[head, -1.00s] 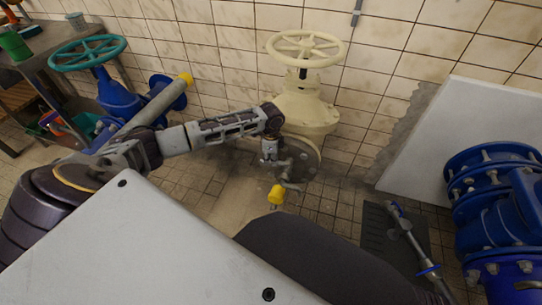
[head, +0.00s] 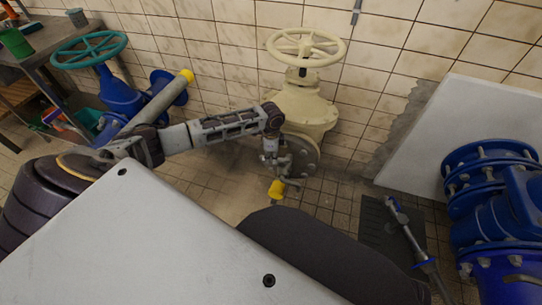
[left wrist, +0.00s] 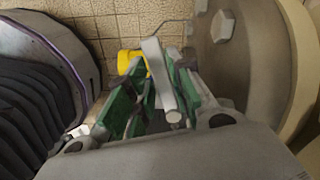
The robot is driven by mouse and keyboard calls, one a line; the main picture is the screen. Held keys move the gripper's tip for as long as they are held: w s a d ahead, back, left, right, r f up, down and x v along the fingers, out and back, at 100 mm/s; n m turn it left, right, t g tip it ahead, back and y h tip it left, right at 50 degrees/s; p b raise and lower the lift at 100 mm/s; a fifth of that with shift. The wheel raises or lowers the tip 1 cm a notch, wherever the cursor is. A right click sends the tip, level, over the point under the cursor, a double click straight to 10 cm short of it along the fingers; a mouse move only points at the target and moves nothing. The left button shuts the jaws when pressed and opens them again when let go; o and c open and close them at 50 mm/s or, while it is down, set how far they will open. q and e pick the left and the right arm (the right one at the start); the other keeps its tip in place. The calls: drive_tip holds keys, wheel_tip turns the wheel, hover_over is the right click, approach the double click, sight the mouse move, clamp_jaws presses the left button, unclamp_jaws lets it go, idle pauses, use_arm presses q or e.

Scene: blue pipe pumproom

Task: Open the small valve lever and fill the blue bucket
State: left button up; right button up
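My left gripper (head: 278,166) reaches down in front of the cream valve's round flange. In the left wrist view its green-padded fingers (left wrist: 155,100) stand close on both sides of a pale grey lever (left wrist: 158,70), which looks gripped between them. A yellow piece (head: 276,189) sits just below the gripper in the head view; it also shows behind the left finger in the wrist view (left wrist: 128,60). The small valve's body is mostly hidden by the gripper. I cannot make out a blue bucket. My right gripper is not in view.
A cream handwheel valve (head: 305,100) stands by the tiled wall. Blue pipework (head: 500,200) and a pale slab (head: 430,140) are at right. A dark mat (head: 385,225) with a long grey tool lies on the floor. A teal handwheel (head: 88,50) and workbench are at left.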

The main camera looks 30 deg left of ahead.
use_arm(q)
drive_tip(key=shift+o, duration=1.3)
wheel_tip(320, 180, up, 12)
idle(0.3)
